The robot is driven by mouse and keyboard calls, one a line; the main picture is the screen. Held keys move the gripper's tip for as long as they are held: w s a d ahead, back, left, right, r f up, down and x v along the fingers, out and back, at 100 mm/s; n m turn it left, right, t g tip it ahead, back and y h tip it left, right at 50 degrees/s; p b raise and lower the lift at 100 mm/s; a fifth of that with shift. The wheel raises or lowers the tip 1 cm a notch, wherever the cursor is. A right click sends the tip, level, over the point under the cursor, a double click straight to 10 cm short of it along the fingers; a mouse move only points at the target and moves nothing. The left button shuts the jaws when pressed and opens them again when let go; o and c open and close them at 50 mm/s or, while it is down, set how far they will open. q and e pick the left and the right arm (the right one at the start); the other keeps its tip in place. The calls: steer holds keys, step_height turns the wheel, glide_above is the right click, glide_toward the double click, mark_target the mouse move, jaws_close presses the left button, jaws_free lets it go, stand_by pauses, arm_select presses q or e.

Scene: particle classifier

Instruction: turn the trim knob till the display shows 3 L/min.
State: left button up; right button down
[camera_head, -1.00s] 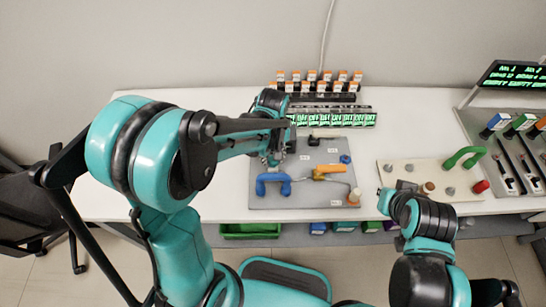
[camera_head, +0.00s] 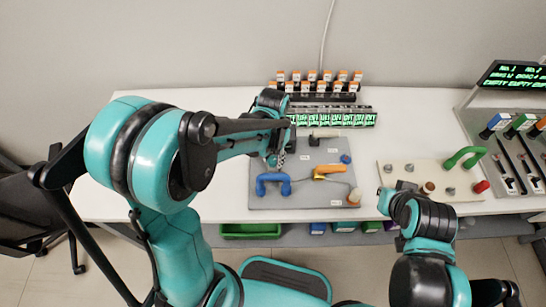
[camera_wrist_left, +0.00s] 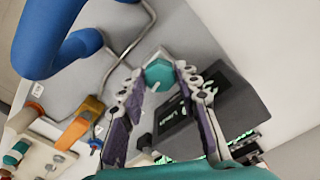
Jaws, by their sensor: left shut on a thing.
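The trim knob (camera_wrist_left: 158,72) is a teal, many-sided cap with a pale pointer mark in the left wrist view. My left gripper (camera_wrist_left: 162,82) is shut on it, with one finger on each side. In the head view my left gripper (camera_head: 277,161) is over the left part of the grey panel (camera_head: 300,205), and the knob is hidden there. A dark box with a small screen (camera_wrist_left: 174,114) is beyond the fingers in the wrist view; its reading is too small to make out. My right gripper (camera_head: 386,201) is mostly hidden by its own wrist.
The panel also carries a blue curved handle (camera_head: 273,182), an orange lever (camera_head: 329,170) and a blue knob (camera_head: 346,158). A row of green-lit displays (camera_head: 335,119) and orange-capped bottles (camera_head: 312,75) stand behind. A beige board (camera_head: 399,173) lies to the right.

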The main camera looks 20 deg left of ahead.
mark_target(273, 160)
arm_select(q)
steer(key=shift+m, duration=1.9)
steer(key=o, duration=1.2)
steer(key=shift+c, duration=0.2)
steer(key=shift+r, duration=0.1)
step_height(273, 160, up, 12)
